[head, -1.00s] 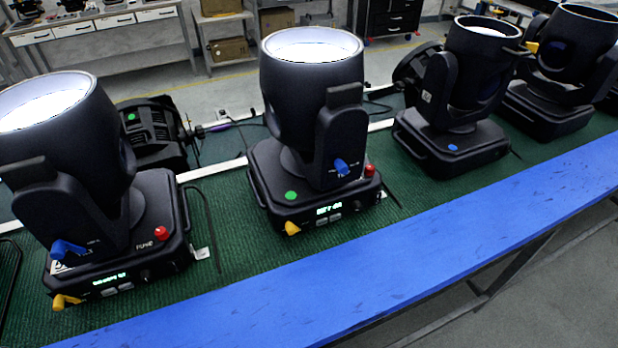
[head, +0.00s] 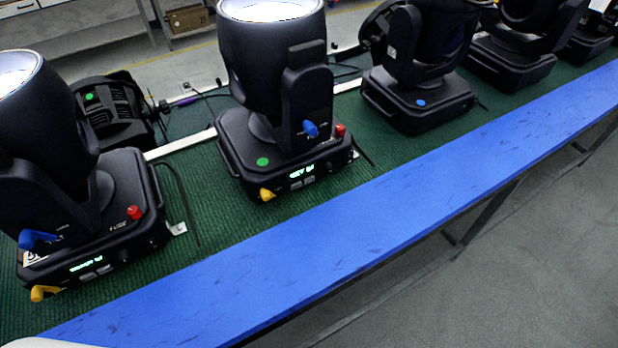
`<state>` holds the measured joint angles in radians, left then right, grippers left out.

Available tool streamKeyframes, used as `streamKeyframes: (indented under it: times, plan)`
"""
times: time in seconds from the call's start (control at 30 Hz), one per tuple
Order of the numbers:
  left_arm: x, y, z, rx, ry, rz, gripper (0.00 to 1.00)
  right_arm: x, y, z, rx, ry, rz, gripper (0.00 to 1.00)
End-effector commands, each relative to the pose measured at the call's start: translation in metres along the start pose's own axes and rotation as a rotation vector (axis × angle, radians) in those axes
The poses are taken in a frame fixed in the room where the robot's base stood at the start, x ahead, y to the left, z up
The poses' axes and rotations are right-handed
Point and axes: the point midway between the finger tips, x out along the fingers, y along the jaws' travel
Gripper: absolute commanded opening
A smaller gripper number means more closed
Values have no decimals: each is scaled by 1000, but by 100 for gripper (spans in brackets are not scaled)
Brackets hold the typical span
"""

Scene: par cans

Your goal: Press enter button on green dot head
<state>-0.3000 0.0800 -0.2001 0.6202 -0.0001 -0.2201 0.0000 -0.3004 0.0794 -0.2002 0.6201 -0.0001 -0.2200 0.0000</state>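The moving head with a green dot (head: 262,161) on its base stands upright in the middle-left of the head view. Its front panel has a lit green display (head: 302,171) with small grey buttons (head: 302,182) under it; their labels are too small to read. A yellow connector (head: 267,195) is at the panel's left, and a red knob (head: 340,130) and a blue connector (head: 310,129) sit to the right of the dot. Neither of my grippers shows in the view.
A second head (head: 120,205) stands to the left, and a blue-dot head (head: 420,110) to the right. A dark par can with a green dot (head: 90,96) lies behind. A blue ledge (head: 330,235) runs along the front of the green mat (head: 200,215). A white shape enters at the bottom left.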

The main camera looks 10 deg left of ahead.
Motion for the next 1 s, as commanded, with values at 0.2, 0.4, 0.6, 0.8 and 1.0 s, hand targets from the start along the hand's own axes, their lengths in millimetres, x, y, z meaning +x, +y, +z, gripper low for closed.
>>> streamKeyframes:
  times: [0.2,0.4,0.6,0.8,1.0]
  plan:
    - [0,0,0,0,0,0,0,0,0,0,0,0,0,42]
    - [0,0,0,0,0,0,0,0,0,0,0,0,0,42]
    - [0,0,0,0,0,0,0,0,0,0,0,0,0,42]
    - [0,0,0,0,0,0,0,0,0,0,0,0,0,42]
    - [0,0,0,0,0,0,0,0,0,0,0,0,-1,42]
